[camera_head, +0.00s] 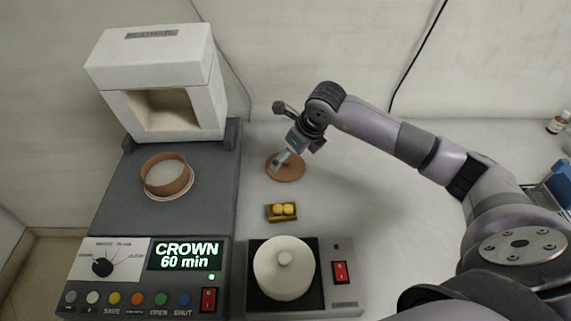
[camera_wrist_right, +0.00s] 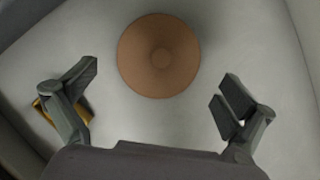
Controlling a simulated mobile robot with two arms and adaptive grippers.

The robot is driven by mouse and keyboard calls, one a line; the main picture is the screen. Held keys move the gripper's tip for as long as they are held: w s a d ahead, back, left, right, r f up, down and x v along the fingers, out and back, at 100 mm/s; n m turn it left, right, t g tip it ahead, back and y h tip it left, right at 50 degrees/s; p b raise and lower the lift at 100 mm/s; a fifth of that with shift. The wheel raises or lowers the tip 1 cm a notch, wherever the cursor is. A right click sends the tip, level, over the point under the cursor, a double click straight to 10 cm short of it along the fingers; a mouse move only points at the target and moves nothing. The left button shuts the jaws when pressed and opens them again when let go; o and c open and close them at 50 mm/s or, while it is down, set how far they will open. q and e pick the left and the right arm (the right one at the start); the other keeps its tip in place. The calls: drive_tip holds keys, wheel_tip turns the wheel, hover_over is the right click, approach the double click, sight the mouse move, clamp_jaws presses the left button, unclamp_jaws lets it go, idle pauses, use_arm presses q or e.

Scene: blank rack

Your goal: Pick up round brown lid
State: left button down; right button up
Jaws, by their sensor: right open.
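The round brown lid (camera_head: 287,172) lies flat on the white table, to the right of the furnace unit. It has a small round knob in its middle. In the right wrist view the whole lid (camera_wrist_right: 158,55) shows ahead of and between my fingers, with nothing touching it. My right gripper (camera_head: 284,157) is over the lid in the head view and hides part of it. In the right wrist view the gripper (camera_wrist_right: 160,88) is open and empty, its fingers wider apart than the lid. My left gripper is not in view.
A furnace (camera_head: 160,80) with a control panel stands at left, with a brown ring dish (camera_head: 167,175) on its grey top. A small gold tray (camera_head: 283,212) sits near the lid. A white round pot (camera_head: 284,268) stands on a device in front.

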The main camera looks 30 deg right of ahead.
sight(286, 161)
drive_tip(key=shift+x, duration=1.9)
drive_tip(key=shift+w, duration=0.15)
drive_tip(key=shift+c, duration=0.5)
